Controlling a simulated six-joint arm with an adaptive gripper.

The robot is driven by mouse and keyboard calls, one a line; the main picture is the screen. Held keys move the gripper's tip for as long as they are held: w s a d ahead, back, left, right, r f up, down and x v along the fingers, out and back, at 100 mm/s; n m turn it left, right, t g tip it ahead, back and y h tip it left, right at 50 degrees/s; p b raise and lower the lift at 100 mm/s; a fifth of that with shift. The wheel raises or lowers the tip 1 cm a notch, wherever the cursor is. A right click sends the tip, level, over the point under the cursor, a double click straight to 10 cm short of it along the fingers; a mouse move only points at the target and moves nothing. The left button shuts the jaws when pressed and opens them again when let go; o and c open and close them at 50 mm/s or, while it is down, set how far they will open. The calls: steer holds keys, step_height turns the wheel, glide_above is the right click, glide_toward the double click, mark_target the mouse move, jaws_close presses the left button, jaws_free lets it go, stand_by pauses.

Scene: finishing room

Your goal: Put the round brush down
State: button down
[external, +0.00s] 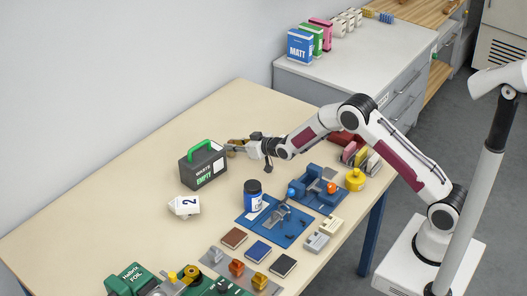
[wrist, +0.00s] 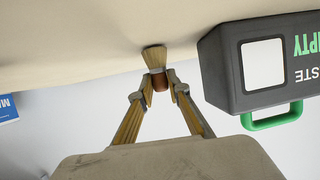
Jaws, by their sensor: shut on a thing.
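The round brush (wrist: 154,57) shows in the wrist view with pale tan bristles and a reddish-brown part below them. My gripper (wrist: 160,82) is shut on that reddish-brown part, one brass-coloured finger on each side. The bristles point away from the gripper, over the cream table surface. In the external view my gripper (external: 234,149) is low over the table, just right of the dark waste box. The brush is too small to make out there. I cannot tell whether it touches the table.
The waste box (external: 203,165) with a green handle stands close beside my gripper; it also shows in the wrist view (wrist: 228,75). A white block marked 2 (external: 184,206), a blue jar (external: 253,195) and blue fixtures stand nearer. The table's (external: 120,200) left part is bare.

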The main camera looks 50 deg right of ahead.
steer(key=shift+f, duration=0.2)
steer(key=c, duration=1.9)
jaws_free()
steer(key=shift+r, duration=0.2)
steer(key=shift+v, duration=5.95)
steer(key=shift+r, duration=0.1)
